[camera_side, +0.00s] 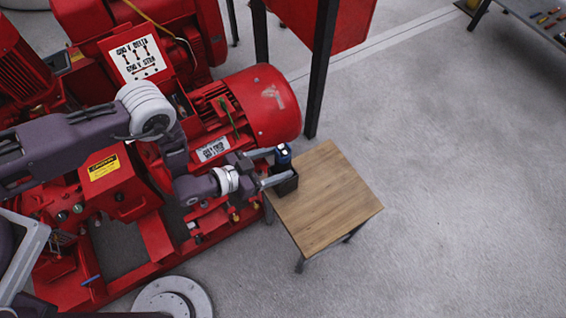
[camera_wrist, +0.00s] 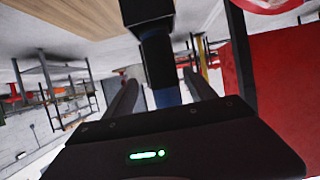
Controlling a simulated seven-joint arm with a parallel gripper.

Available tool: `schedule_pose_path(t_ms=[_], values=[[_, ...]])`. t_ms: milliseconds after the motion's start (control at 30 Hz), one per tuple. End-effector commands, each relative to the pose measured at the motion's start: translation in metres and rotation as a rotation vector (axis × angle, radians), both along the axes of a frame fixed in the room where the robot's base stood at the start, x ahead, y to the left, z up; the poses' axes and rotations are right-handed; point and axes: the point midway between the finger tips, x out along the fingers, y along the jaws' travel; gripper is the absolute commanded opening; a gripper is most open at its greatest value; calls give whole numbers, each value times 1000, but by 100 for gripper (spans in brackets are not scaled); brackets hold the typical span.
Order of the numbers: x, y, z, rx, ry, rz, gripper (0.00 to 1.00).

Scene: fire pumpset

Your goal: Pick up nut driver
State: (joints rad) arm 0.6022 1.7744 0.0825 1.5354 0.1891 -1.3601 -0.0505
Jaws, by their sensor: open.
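The nut driver (camera_side: 284,154) has a blue and black handle and stands upright in a black holder (camera_side: 287,184) on a small wooden table (camera_side: 325,200). My gripper (camera_side: 283,166) reaches in sideways from the left, open, with its fingers near the handle. In the wrist view, which is upside down, the black and blue handle (camera_wrist: 157,60) shows between the two spread fingers of my gripper (camera_wrist: 161,90), with a gap on each side. The holder (camera_wrist: 146,10) is at the top of that view. The driver's lower end is hidden in the holder.
A large red pumpset (camera_side: 262,105) stands close behind and left of the table. A dark post (camera_side: 322,70) rises behind it. The right part of the tabletop is bare, and the floor to the right is clear. A bench with tools (camera_side: 540,18) is far off at top right.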

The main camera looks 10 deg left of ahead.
Motion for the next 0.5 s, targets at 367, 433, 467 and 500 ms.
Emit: schedule_pose_path(t_ms=[367, 433, 467, 500], values=[[42, -35, -15, 0, 1, -1, 64], [44, -36, -15, 0, 1, 0, 64], [44, -36, -15, 0, 1, 0, 64], [44, -36, -15, 0, 1, 0, 64]])
